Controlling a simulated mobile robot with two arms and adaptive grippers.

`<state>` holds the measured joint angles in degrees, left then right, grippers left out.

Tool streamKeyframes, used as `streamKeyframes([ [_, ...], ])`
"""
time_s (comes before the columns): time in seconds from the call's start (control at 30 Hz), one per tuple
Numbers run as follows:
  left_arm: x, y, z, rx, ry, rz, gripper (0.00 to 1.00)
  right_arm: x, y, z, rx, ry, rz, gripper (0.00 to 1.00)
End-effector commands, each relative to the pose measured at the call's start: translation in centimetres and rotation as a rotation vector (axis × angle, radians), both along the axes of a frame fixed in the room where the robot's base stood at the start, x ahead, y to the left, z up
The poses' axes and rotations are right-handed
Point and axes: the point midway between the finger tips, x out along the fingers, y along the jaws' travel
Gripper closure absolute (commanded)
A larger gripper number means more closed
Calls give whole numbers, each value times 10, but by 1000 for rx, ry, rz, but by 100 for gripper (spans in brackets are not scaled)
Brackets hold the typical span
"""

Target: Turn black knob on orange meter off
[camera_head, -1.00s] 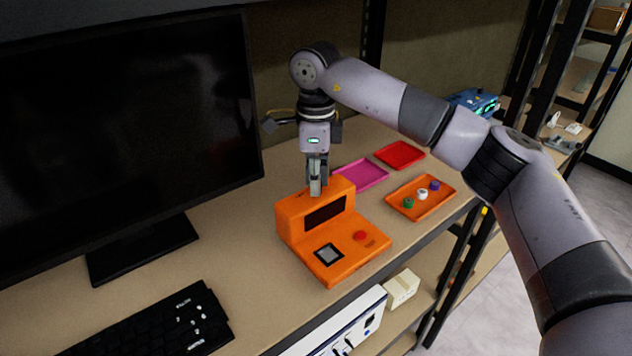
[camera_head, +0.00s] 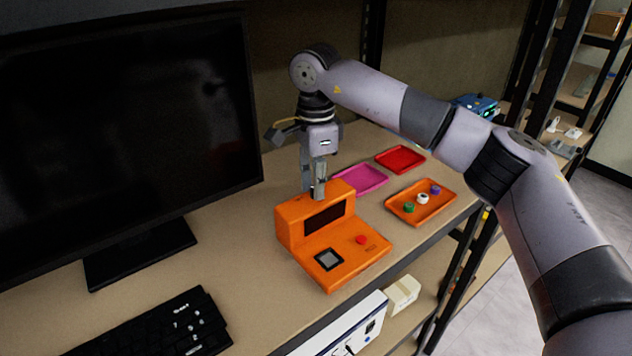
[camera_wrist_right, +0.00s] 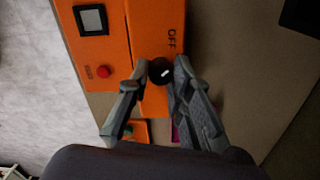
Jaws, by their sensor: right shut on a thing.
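The orange meter (camera_head: 346,262) stands on the bench with a dark display, a grey square panel and a red button. My right gripper (camera_head: 315,192) reaches down from above to its top. In the right wrist view, the black knob (camera_wrist_right: 160,71) with a white mark sits on the meter's top (camera_wrist_right: 150,30), next to the lettering "OFF". The fingers of my right gripper (camera_wrist_right: 159,75) are on both sides of the knob and shut on it. In the head view the fingers hide most of the knob. My left gripper is not in view.
A magenta tray (camera_head: 372,179), a red tray (camera_head: 420,159) and an orange tray (camera_head: 445,206) with small coloured pieces lie right of the meter. A large monitor (camera_head: 120,140) and a keyboard (camera_head: 150,335) are at left. The bench's front edge is close.

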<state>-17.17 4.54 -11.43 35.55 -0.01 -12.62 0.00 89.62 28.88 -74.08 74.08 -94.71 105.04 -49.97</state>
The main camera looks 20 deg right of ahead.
Motion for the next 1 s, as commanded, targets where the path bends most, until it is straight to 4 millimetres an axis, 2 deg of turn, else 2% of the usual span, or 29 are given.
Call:
streamKeyframes([
  [0.27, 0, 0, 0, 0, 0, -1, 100, 1, 0, 2, 2, -5, 2, 100],
  [0.3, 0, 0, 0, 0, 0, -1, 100, 1, 0, 2, 1, -5, 2, 79],
  [0.6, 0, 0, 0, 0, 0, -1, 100, 0, 0, 1, 0, -2, 1, 60],
  [0.87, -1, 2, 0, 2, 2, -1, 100, 0, 0, 1, 0, -1, 1, 60],
  [1.0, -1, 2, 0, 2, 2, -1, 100, 1, 1, 9, 0, -4, 1, 60],
])
